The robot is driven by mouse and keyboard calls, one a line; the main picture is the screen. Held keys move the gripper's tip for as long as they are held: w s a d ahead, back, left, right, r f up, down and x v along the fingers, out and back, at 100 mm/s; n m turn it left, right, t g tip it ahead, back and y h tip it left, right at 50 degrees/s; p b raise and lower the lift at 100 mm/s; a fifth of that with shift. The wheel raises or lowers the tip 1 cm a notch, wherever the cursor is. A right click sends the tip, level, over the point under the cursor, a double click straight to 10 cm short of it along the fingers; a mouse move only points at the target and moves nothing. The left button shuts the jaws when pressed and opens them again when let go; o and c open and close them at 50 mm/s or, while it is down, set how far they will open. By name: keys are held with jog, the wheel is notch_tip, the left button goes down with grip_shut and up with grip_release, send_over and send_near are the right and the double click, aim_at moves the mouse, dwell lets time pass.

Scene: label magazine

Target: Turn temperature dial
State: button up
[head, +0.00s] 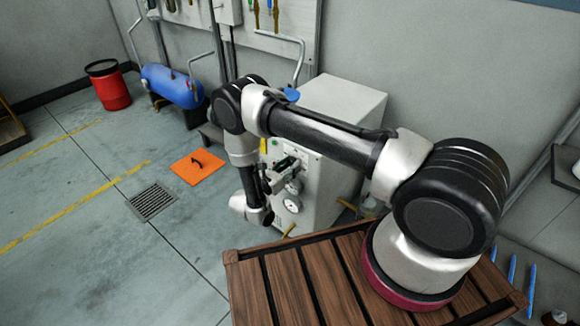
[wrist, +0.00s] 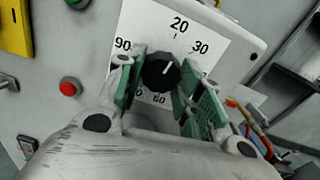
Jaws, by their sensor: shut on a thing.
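The temperature dial is a black round knob (wrist: 161,72) with a white pointer line, on a white scale plate (wrist: 145,30) showing numbers such as 20, 30, 60 and 90. The pointer slants up and right, roughly between 20 and 30. My gripper (wrist: 158,80) has its green-padded fingers on the left and right sides of the knob, shut on it. In the head view, my gripper (head: 275,178) is at the upper front of a light grey cabinet (head: 335,170); the knob is hard to make out there.
In the wrist view, a red button (wrist: 68,88) and a yellow part (wrist: 14,28) are left of the plate, and coloured wires (wrist: 250,125) hang at right. An orange plate (head: 197,166) and open floor lie left.

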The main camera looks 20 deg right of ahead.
jog(key=shift+m, duration=0.3)
jog(key=m, duration=1)
jog(key=shift+w+a, duration=0.1)
jog(key=shift+w, duration=0.05)
jog(key=m, duration=0.5)
jog(key=shift+r+m, duration=0.1)
jog(key=shift+m, duration=0.2)
jog(key=m, duration=0.6)
jog(key=shift+r, duration=0.1)
jog(key=o, duration=1)
jog(key=shift+o, duration=0.2)
